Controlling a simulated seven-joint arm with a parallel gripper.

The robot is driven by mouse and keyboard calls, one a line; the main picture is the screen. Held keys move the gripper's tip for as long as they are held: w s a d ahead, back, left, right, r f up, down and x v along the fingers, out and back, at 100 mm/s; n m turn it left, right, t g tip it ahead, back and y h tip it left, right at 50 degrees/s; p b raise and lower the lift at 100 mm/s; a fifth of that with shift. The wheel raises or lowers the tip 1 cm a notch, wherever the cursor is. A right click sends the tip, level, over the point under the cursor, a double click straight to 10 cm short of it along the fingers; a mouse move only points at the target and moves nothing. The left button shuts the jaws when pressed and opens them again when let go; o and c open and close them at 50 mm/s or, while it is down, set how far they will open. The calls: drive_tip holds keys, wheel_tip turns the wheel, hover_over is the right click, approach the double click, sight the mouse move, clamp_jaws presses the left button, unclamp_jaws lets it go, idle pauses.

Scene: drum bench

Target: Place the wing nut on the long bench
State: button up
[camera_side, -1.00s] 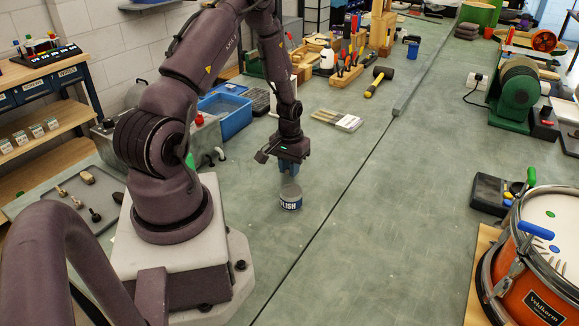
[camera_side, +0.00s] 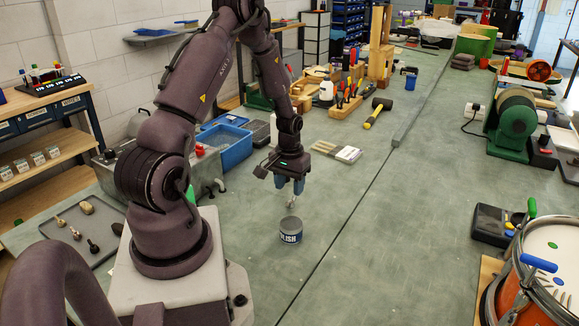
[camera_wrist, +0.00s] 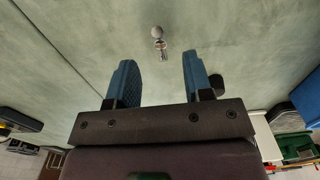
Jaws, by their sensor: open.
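My gripper (camera_side: 289,190) hangs fingers down above the long bench (camera_side: 370,235), just behind a grey POLISH tin (camera_side: 291,230). In the wrist view its two blue fingers (camera_wrist: 158,62) are wide apart, with nothing between them. A small metallic piece with a pale round end (camera_wrist: 158,38) shows just past the fingertips and seems to be the wing nut. A small pale shape (camera_side: 291,204) below the fingers in the side view looks like the same piece. It is clear of the fingers in the wrist view. I cannot tell whether it touches the bench.
A tray (camera_side: 68,248) with several small parts lies at the left. Paintbrushes (camera_side: 336,151), a mallet (camera_side: 377,112) and a blue bin (camera_side: 228,145) stand farther back. An orange drum (camera_side: 535,290) is at the right. The bench between tin and drum is clear.

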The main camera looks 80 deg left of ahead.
sight(290, 200)
drive_tip(key=w+d+r+m+t, duration=0.1)
drive_tip(key=d+r, duration=0.3)
drive_tip(key=r, duration=0.3)
drive_tip(key=w+d+r+m+y, duration=0.1)
drive_tip(key=d+r, duration=0.3)
drive_tip(key=r, duration=0.3)
drive_tip(key=w+d+r+m+t, duration=0.1)
drive_tip(key=d+r+m, duration=0.1)
drive_tip(key=d+r, duration=0.35)
drive_tip(key=s+d+r+m+t, duration=0.1)
drive_tip(key=s+d+r+m, duration=0.1)
drive_tip(key=s+d+r, duration=0.2)
drive_tip(key=s+d+r+m+t+h, duration=0.1)
drive_tip(key=s+d+r+m+t, duration=0.1)
drive_tip(key=s+d+r, duration=0.3)
drive_tip(key=d+r+m, duration=0.1)
drive_tip(key=d, duration=0.3)
drive_tip(key=shift+s+d+t, duration=0.2)
drive_tip(key=shift+s+t, duration=0.05)
drive_tip(key=shift+t, duration=0.05)
